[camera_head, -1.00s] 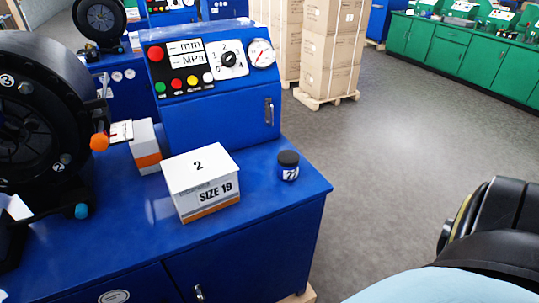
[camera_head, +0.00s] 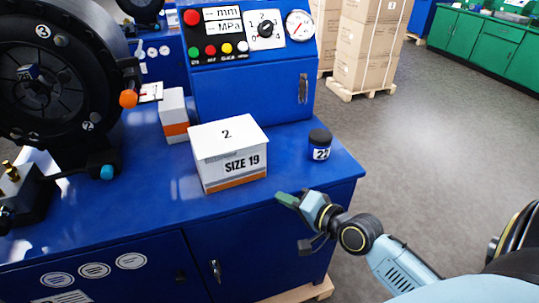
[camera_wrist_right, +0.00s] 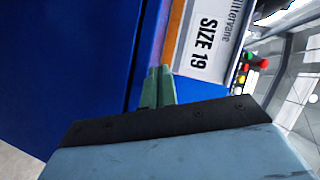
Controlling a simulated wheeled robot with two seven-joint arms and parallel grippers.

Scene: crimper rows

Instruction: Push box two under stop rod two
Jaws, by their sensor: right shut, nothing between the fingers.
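Box two (camera_head: 229,159) is a white box with an orange band, marked "2" and "SIZE 19", upright on the blue machine's bench top. My right gripper (camera_head: 287,199) is shut and empty at the bench's front edge, right of and in front of the box, apart from it in the head view. In the right wrist view the green fingertips (camera_wrist_right: 160,73) point toward the box (camera_wrist_right: 205,38). An orange-tipped rod (camera_head: 128,98) and a blue-tipped rod (camera_head: 107,171) stick out from the black crimper head; I cannot tell which is rod two. My left gripper is not in view.
A dark jar (camera_head: 320,145) with a white label stands right of the box. A smaller white and orange carton (camera_head: 174,115) stands behind it, near the orange tip. The control cabinet (camera_head: 252,95) closes off the back. The bench top left of the box is largely clear.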

